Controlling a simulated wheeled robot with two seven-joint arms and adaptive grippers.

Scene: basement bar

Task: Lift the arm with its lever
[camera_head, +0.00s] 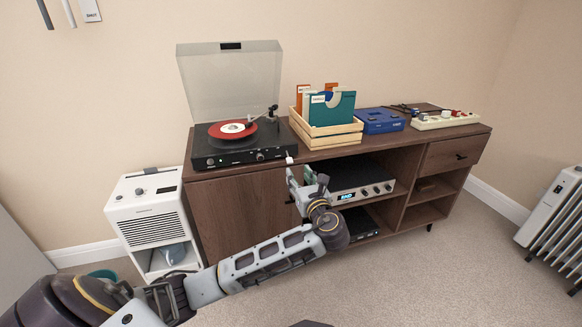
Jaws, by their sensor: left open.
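A black turntable (225,153) stands on the left end of the wooden cabinet, its clear lid raised. A red record with a white label (233,127) lies on its platter. The tonearm (262,114) reaches from the right rear over the record's right side. I cannot tell whether its needle touches the record, and its lever is too small to make out. My left gripper (297,164) is open and empty. It is in front of the cabinet, just right of and below the turntable's front right corner. My right gripper is not in view.
A wooden crate of record sleeves (325,137) stands right of the turntable. A blue case (379,121) and a cream device (444,120) are farther right. An amplifier (362,181) sits in the shelf behind my left wrist. A white appliance (150,215) stands left.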

